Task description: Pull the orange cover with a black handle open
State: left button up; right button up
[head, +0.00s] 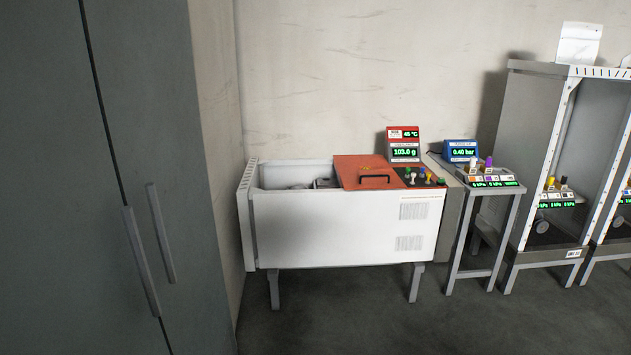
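The orange cover (351,164) lies flat over the right part of the top of a white box-shaped machine (335,232). Its black handle (374,178) stands on the cover near the front edge. The left part of the machine's top (287,175) is uncovered, and some grey parts show inside. Neither of my grippers is in the head view, so nothing is seen touching the cover or its handle.
Right of the cover are a control panel (424,178) and a red display (403,145). A small stand (484,205) with a blue display (460,151) is beside the machine. A metal frame (545,150) stands further right, grey cabinet doors (110,180) at left. The front floor is clear.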

aim_at(359, 172)
jog(key=i+z, duration=0.1)
jog(key=i, duration=0.35)
jog(key=i+j+z, duration=0.1)
jog(key=i, duration=0.4)
jog(key=i+j+z, duration=0.1)
jog(key=i, duration=0.35)
jog(key=i+j+z, duration=0.1)
jog(key=i, duration=0.35)
